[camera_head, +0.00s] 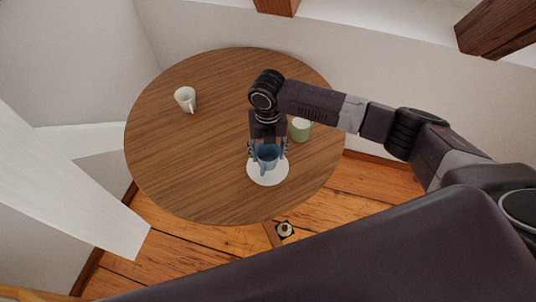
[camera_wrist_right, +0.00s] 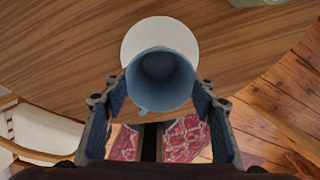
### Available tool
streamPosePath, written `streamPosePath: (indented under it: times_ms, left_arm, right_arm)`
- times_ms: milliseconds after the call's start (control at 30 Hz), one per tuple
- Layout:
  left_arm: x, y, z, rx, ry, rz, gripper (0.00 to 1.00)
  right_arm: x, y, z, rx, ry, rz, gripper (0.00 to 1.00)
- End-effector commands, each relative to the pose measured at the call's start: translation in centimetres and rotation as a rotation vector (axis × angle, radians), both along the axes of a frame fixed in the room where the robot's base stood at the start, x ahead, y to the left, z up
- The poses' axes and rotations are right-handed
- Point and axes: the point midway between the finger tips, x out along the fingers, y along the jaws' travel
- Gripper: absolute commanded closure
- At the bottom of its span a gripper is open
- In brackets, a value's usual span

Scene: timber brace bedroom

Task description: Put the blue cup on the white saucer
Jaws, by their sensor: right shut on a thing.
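The blue cup (camera_head: 267,155) is upright between the fingers of my right gripper (camera_head: 268,150), which is shut on it. In the right wrist view I look down into the open mouth of the cup (camera_wrist_right: 160,80), with a finger of the right gripper (camera_wrist_right: 160,105) on each side. The white saucer (camera_head: 268,176) is on the round table. In the head view the cup overlaps the saucer; in the right wrist view the saucer (camera_wrist_right: 142,32) shows partly behind the cup. I cannot tell whether the cup touches it. My left gripper is not in view.
The round wooden table (camera_head: 195,150) also holds a white mug (camera_head: 186,98) at the back left and a green cup (camera_head: 300,130) close to the right of my gripper. The left and front parts of the tabletop are clear. Walls stand close behind the table.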

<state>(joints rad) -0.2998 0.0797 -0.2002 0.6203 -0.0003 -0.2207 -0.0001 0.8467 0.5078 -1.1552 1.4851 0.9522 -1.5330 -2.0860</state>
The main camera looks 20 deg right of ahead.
Motion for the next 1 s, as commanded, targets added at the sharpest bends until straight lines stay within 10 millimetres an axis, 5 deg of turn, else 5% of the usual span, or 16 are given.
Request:
streamPosePath:
  times_ms: [200,567,600,700,1000]
  left_arm:
    - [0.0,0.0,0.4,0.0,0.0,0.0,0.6]
    - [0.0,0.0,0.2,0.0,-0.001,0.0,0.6]
    - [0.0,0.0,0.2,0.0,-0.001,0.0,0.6]
    - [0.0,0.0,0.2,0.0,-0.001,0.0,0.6]
    - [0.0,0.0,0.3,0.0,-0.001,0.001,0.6]
  right_arm:
    - [0.0,0.1,-2.2,0.001,-0.001,-0.001,0.77]
    - [0.1,0.0,-2.6,0.001,-0.001,-0.001,0.77]
    - [0.0,0.0,-2.6,0.001,-0.001,-0.001,0.45]
    - [0.0,0.0,-2.6,0.001,-0.001,-0.001,0.34]
    - [0.0,0.0,-2.5,0.001,-0.001,-0.001,0.31]
